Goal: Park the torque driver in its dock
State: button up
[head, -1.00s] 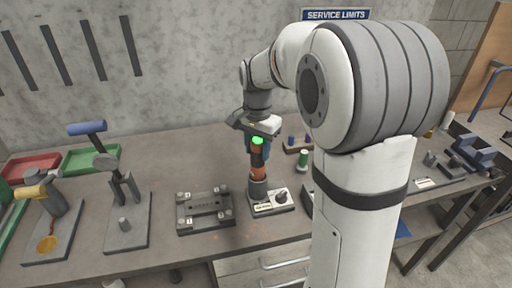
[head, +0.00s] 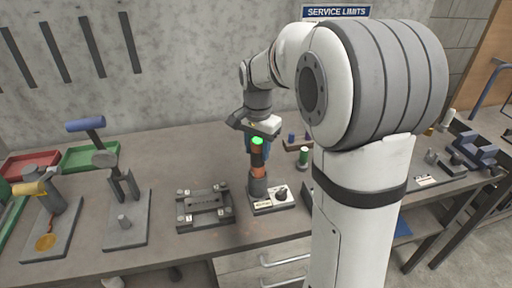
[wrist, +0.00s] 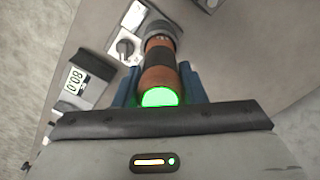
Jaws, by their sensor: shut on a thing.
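The torque driver (head: 258,161), orange and black with a glowing green top, stands about upright on the bench. It also shows in the wrist view (wrist: 159,70), with the green end toward me. My gripper (head: 257,148) is shut on its upper part, with a blue finger on each side in the wrist view (wrist: 160,86). The driver's lower end meets the grey round cup of the dock (head: 273,205), which has a pale base with a dark knob. I cannot tell how deep it sits in the cup.
A grey fixture plate (head: 205,208) lies left of the dock. Farther left stand a blue-handled press (head: 121,180) and a yellow-handled tool (head: 45,205). A small green-topped item (head: 304,157) stands right of the driver. A box with a digital display (wrist: 80,82) is close by.

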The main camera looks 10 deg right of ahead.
jog(key=shift+f, duration=0.2)
jog(key=o, duration=1.2)
jog(key=shift+o, duration=0.2)
notch_tip(320, 180, up, 7)
jog(key=shift+r, duration=0.15)
jog(key=shift+s+r, duration=0.2)
jog(key=s+f+n+t, duration=0.1)
jog(key=s+f+n, duration=0.2)
jog(key=s, duration=0.7)
jog(key=s+f+n+t, duration=0.1)
jog(key=s+f+n, duration=0.3)
jog(key=s, duration=0.6)
jog(key=shift+s+n+t, duration=0.4)
jog(key=shift+n, duration=0.8)
jog(key=shift+f, duration=0.1)
